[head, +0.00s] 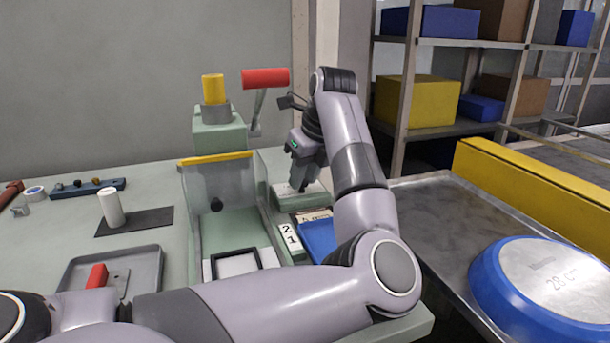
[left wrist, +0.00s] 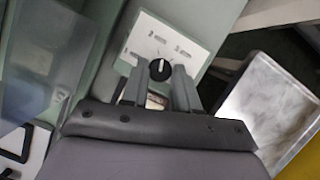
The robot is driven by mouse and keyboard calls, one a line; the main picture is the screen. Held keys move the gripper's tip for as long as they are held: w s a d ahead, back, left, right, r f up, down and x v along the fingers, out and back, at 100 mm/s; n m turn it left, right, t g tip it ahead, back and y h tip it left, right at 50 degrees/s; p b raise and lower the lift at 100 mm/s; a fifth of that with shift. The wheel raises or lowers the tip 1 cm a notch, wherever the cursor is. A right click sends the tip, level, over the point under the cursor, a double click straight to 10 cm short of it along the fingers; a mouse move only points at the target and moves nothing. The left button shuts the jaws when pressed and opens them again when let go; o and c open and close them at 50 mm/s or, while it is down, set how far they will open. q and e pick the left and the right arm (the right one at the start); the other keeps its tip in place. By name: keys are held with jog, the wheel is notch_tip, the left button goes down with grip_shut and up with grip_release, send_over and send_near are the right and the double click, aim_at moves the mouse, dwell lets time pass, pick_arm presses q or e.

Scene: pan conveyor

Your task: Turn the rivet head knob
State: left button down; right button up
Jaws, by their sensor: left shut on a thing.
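In the left wrist view the rivet head knob (left wrist: 160,69) is a small round black knob with a light pointer mark. It sits on a white dial plate (left wrist: 146,38) marked with numbers, on the green machine. My left gripper (left wrist: 158,78) is shut on the knob, one finger on each side of it. In the head view my left gripper (head: 303,184) points down at the control box (head: 284,199) right of the machine, and its fingers hide the knob. My right gripper is not in view.
The green press (head: 220,135) has a red-handled lever (head: 265,78) and a clear guard (head: 216,200) beside my left gripper. A blue bin (head: 318,238) lies below it. A blue-rimmed pan (head: 545,285) sits on the conveyor at right. A grey tray (head: 151,262) lies at left.

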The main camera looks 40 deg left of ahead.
pick_arm(q)
jog(key=m+t, duration=0.1)
jog(key=m, duration=0.1)
jog(key=shift+s+m+b, duration=0.1)
jog(key=shift+m+b, duration=0.2)
jog(key=shift+b, duration=0.05)
jog(key=m+t+h+b, duration=0.1)
jog(key=m, duration=0.2)
jog(key=shift+s+m, duration=0.15)
jog(key=shift+m, duration=0.15)
jog(key=shift+a+m+t+h+b, duration=0.15)
jog(key=shift+m+t+h+b, duration=0.2)
jog(key=shift+m, duration=0.35)
jog(key=shift+s+m+h+b, duration=0.1)
jog(key=shift+m+h+b, duration=0.2)
jog(key=shift+m, duration=0.7)
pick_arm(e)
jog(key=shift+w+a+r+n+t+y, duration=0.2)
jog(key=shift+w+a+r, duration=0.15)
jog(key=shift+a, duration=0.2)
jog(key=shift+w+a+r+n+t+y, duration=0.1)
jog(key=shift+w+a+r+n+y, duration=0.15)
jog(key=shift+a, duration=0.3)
pick_arm(q)
jog(key=c, duration=0.9)
grip_release()
jog(key=shift+o, duration=0.2)
